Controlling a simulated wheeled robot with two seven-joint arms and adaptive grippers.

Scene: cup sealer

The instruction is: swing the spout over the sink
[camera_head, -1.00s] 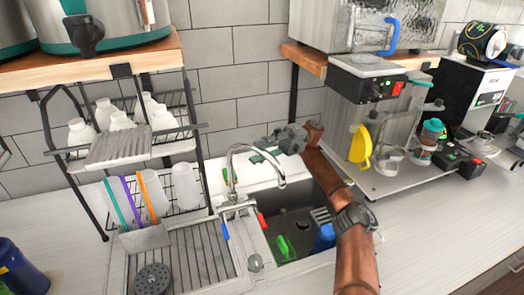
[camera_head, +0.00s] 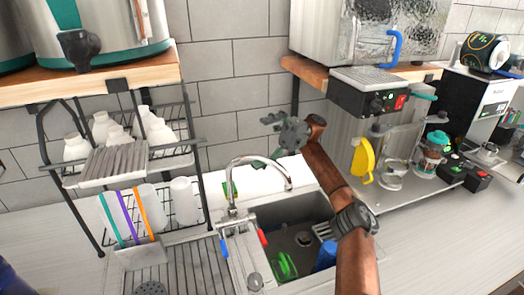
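The chrome gooseneck spout (camera_head: 262,160) rises from the tap base at the sink's left edge. It arches to the right, and its tip points down, appearing in front of the white back ledge and near the basin's rear edge. The sink basin (camera_head: 303,236) is dark grey. The tap has a red handle end and a blue one. My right gripper (camera_head: 272,136) is above and behind the spout, near the tiled wall, and looks apart from it. Its fingers are small and partly confused with dark green shapes below, so their opening is unclear. My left gripper is not in view.
A green brush (camera_head: 284,265) and a blue item (camera_head: 326,254) are in the basin. A wire rack (camera_head: 190,128) with bottles and cups stands left. A sealing machine (camera_head: 372,97) stands right, with a yellow part (camera_head: 362,161) close to my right arm.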

